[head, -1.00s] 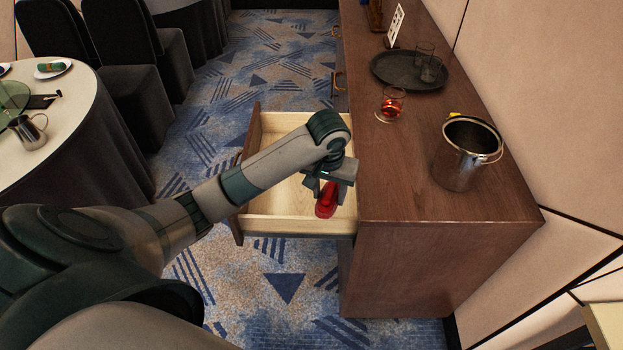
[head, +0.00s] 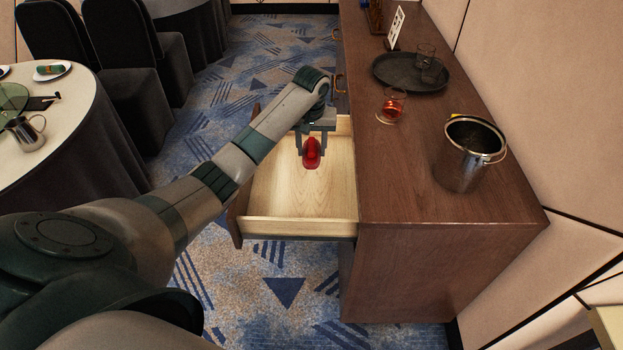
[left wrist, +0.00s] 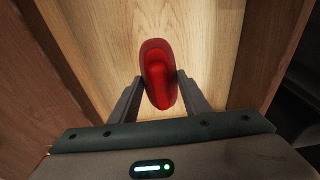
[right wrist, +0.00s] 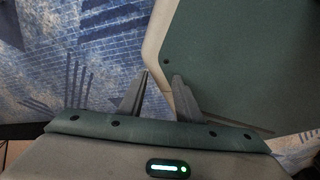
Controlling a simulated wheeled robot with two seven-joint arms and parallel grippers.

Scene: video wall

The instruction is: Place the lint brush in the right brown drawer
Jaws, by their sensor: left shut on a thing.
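The lint brush (head: 311,153) is red and sits between the fingers of my left gripper (head: 315,140), over the far part of the open drawer (head: 300,226). The drawer has a pale wood inside and a brown front, and sticks out to the left of the brown sideboard. In the left wrist view the red brush (left wrist: 157,72) is gripped between both fingers, with the pale drawer floor behind it. I cannot tell whether the brush touches the floor. My right gripper (right wrist: 161,78) shows in the right wrist view, its fingers a little apart with nothing between them.
The sideboard top (head: 400,190) carries a dark round tray (head: 411,72) with glasses, a glass of red drink (head: 391,106) and a metal bucket (head: 467,155). A round table (head: 60,130) and dark chairs stand at the left. The drawer's near part is empty.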

